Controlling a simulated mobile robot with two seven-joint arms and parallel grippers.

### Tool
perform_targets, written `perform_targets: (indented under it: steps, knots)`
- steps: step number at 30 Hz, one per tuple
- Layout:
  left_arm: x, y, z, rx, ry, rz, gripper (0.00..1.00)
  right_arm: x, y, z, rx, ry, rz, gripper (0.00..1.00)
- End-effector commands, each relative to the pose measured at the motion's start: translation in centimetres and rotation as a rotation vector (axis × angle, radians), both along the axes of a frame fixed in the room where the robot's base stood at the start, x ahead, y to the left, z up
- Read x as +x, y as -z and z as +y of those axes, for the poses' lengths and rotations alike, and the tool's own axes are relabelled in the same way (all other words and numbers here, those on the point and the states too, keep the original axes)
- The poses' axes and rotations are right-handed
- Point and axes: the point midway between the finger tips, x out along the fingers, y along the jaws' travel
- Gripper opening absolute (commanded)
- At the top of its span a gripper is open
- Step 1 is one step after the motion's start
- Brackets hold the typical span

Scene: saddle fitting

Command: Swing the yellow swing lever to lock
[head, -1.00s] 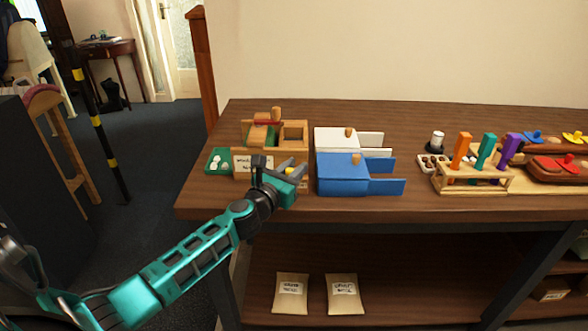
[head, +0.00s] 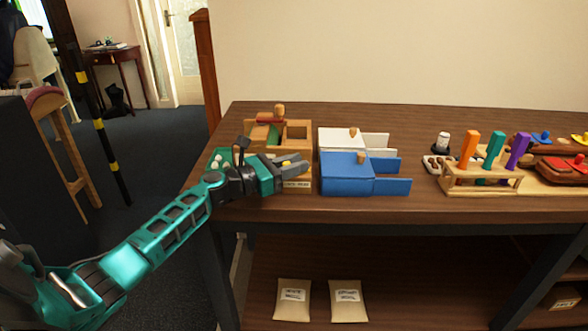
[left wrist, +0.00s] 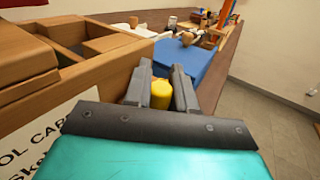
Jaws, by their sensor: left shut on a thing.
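The yellow swing lever (left wrist: 160,94) shows in the left wrist view as a short rounded yellow piece between my two dark fingers. My left gripper (left wrist: 163,84) is shut on it, with a finger on each side. In the head view my left gripper (head: 297,166) reaches in from the left to the front right of the wooden box (head: 297,131). The gripper hides most of the lever and part of the box front there. The lever's base and its lock are hidden. My right gripper is not in view.
A blue box (head: 344,173) with a side panel stands close right of the gripper, with a white box (head: 337,140) behind it. A green tray (head: 213,158) lies left of the wooden box. Further right are a peg rack (head: 482,181) and red items.

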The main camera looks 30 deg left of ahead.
Motion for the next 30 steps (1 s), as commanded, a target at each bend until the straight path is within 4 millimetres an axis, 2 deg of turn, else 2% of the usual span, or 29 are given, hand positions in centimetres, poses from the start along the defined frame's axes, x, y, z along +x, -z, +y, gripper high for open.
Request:
perform_targets:
  steps: [11, 12, 18, 30]
  knots:
    - [0.03, -0.03, 0.07, 0.000, 0.003, 0.001, 0.00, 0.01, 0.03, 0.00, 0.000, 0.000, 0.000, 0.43]
    - [0.03, -0.03, 0.07, 0.000, 0.003, 0.001, 0.26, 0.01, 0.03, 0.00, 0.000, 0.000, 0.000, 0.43]
    - [0.04, -0.05, 0.11, 0.000, 0.002, 0.000, 0.46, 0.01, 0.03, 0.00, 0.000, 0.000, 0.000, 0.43]
    - [0.13, -0.20, 0.41, 0.001, -0.007, -0.002, 0.47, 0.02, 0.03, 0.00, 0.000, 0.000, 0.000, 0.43]
